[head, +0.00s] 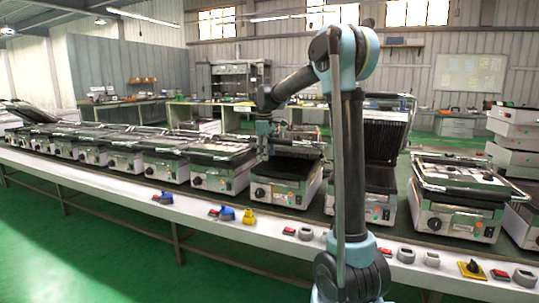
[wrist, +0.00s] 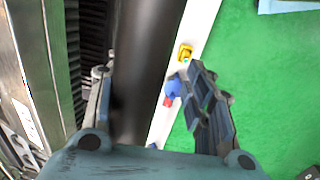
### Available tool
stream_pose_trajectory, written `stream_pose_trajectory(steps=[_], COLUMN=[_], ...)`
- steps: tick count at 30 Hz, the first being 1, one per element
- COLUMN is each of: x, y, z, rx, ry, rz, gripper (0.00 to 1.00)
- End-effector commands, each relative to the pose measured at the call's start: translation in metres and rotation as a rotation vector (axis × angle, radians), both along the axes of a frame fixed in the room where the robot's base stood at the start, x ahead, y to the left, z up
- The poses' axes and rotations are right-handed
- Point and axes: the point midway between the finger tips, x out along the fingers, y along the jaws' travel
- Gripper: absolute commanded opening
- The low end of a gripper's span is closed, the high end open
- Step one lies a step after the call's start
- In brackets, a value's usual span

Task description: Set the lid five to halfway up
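A row of steel contact grills stands on a long bench in the head view. My gripper (head: 264,132) is at the front left of one grill (head: 284,187), beside its lid (head: 300,137). That lid looks partly raised above the dark lower plate; its exact angle is unclear. No numbers are readable, so I cannot tell which lid is five. In the wrist view my gripper (wrist: 152,80) has its fingers apart. A thick dark bar (wrist: 143,50), perhaps the lid handle, runs between them, close to the left finger, with a gap to the right one.
The grill to the right has its ribbed lid (head: 387,132) standing up, partly behind my arm. Another grill (head: 458,200) farther right has its lid down. Switches, including a yellow one (head: 249,215), line the white bench edge (head: 190,208). Green floor in front is clear.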

Motion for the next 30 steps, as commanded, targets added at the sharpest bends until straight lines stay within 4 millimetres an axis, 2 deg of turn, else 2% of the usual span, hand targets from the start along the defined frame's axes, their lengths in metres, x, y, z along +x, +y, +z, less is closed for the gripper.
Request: stream_pose_trajectory(steps=[6, 7, 14, 30], x=[-0.001, -0.013, -0.015, -0.016], y=[0.001, -0.001, 0.001, 0.003], z=[0.0, 0.01, 0.019, 0.051], rx=[-0.001, -0.001, 0.0, 0.003], ry=[0.001, -0.012, -0.009, -0.006], rz=[0.001, 0.001, 0.002, 0.006], gripper=[0.45, 0.45, 0.45, 0.6])
